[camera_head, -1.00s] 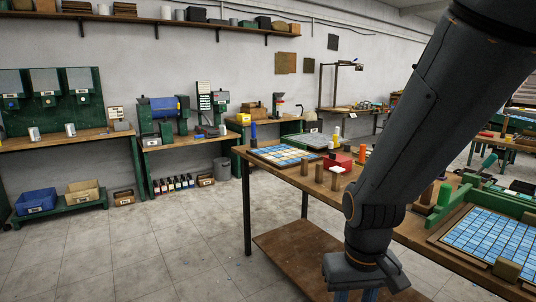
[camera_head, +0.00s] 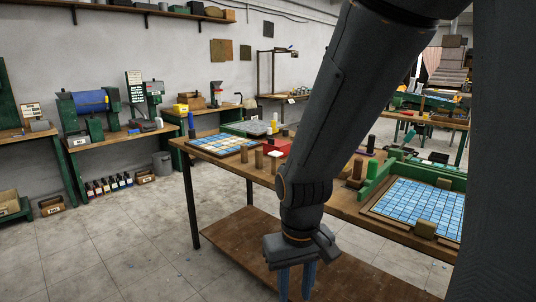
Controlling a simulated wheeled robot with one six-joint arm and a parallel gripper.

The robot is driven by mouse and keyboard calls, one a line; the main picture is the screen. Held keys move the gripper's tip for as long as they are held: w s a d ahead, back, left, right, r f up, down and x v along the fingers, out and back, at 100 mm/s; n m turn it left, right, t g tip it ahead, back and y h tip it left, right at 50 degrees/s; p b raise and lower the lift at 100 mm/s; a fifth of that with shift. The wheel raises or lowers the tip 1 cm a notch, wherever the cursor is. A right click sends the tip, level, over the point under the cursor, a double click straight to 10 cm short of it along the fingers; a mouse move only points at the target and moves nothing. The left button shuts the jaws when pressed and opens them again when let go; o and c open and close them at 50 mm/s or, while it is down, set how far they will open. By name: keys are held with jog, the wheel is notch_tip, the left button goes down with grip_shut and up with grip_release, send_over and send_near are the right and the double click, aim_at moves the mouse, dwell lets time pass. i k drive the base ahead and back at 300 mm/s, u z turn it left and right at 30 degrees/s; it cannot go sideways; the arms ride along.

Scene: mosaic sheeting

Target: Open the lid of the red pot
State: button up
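A small red object (camera_head: 277,148) stands on the workbench (camera_head: 232,166) at its far side, partly hidden behind my arm. It is too small to tell whether it is the red pot, and no lid can be made out. My gripper (camera_head: 296,284) hangs fingers down in front of the bench, well apart from the red object. Its two fingers are spread with a gap between them, and nothing shows in it. The fingertips are near the bottom edge of the picture.
A tiled panel (camera_head: 222,146) lies on the bench's left end. Brown posts (camera_head: 258,159) stand near the front edge. A large blue-tiled sheet (camera_head: 417,208) in a frame lies at right. A lower wooden shelf (camera_head: 235,238) is below.

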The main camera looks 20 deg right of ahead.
aim_at(272, 142)
jog(key=u, duration=0.3)
jog(key=i, duration=1.75)
jog(key=z, duration=0.55)
